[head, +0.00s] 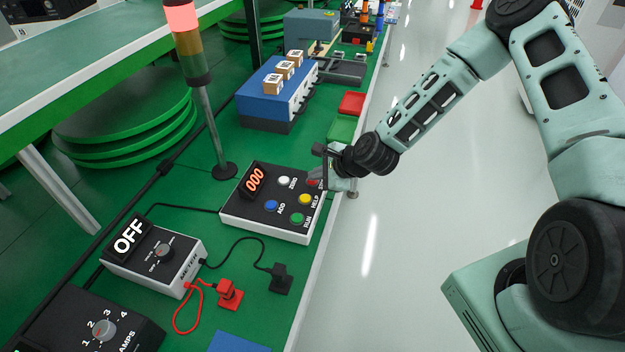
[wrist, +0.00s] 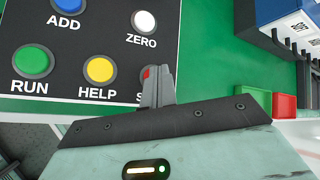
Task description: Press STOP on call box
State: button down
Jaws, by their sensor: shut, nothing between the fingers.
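The call box (head: 236,214) is a black-topped panel with a light grey body on the green bench. It has a red "000" display and blue ADD, white ZERO, green RUN and yellow HELP buttons. The red STOP button (wrist: 147,73) is mostly hidden behind my fingers in the wrist view; a sliver of red and the letter S show. My gripper (wrist: 158,80) is shut and empty, its fingertips over the STOP button. In the head view my gripper (head: 318,176) is at the box's right end. I cannot tell whether the fingertips touch the button.
A meter reading OFF (head: 150,254) and an AMPS dial box (head: 95,325) stand at the near left. A signal lamp post (head: 205,120) is lit red behind the box. Red (head: 352,103) and green trays lie beyond. The aisle floor on the right is clear.

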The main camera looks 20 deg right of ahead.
aim_at(316, 182)
jog(key=shift+r+p, duration=0.65)
jog(key=shift+r, duration=0.1)
jog(key=shift+r, duration=0.1)
notch_tip(316, 182, up, 5)
jog(key=p, duration=0.4)
dwell(0.7)
